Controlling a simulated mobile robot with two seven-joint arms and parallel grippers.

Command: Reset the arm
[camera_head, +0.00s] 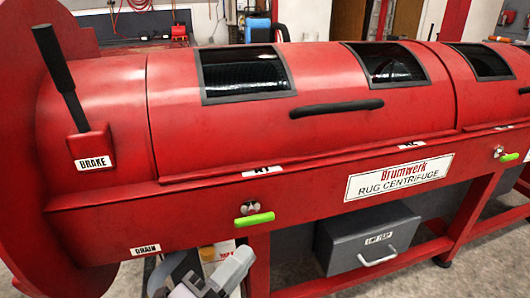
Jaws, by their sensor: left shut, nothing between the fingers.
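My left gripper (205,280) shows at the bottom edge, left of centre, in grey and white. It is shut and holds nothing. It is low in front of the red rug centrifuge (330,145), below the DRAIN label (146,250) and a green-handled latch (254,219). Much of my left arm is cut off by the frame edge. I cannot tell the exact gap between the gripper and the machine. My right gripper is not in view.
The centrifuge fills most of the view. A black brake lever (60,75) stands upright at its left. A black bar handle (336,108) is on the lid. A grey box (368,238) sits beneath, between red legs. Bare floor (485,250) shows at the lower right.

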